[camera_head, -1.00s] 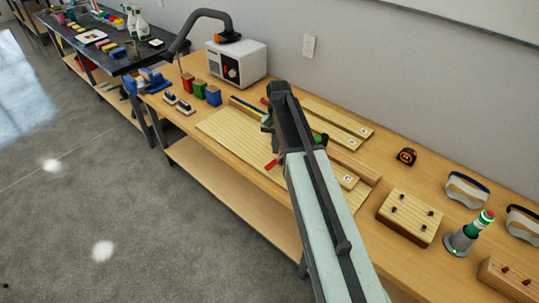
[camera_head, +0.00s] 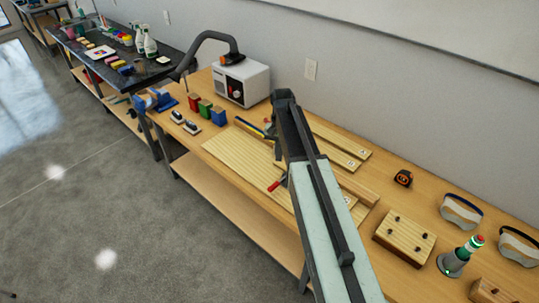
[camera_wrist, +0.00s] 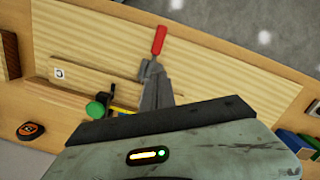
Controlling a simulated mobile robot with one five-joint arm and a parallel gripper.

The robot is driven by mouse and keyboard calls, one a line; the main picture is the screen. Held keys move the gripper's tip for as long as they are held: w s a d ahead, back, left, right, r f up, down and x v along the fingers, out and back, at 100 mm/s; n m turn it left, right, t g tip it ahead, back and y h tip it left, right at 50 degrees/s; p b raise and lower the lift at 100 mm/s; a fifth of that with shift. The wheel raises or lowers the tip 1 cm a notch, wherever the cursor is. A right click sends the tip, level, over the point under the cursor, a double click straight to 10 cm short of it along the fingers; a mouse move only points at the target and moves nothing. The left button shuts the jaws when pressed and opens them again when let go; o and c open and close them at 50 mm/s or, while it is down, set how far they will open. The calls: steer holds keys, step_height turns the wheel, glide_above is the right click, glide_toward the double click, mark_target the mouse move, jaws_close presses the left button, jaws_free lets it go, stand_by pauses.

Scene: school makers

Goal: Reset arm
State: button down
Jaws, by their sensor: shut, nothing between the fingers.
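My arm (camera_head: 325,215) reaches up across the workbench in the head view. In the wrist view my gripper (camera_wrist: 160,78) is shut and empty, pointing over the pale wooden boards. A red-handled tool (camera_wrist: 159,40) lies just beyond the fingertips. Its red handle (camera_head: 275,185) also shows left of my arm in the head view. I cannot tell whether the fingers touch it. No object is held.
A wall stands behind. The grey floor (camera_head: 120,200) at left is open.

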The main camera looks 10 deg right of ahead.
steer(key=s+a+n, duration=0.1)
steer(key=s+n, duration=0.1)
steer(key=s, duration=0.6)
steer(key=s+a+n+t, duration=0.1)
steer(key=s+a+n, duration=0.1)
steer(key=s, duration=0.7)
steer(key=shift+s+n, duration=0.15)
steer(key=shift+n, duration=0.25)
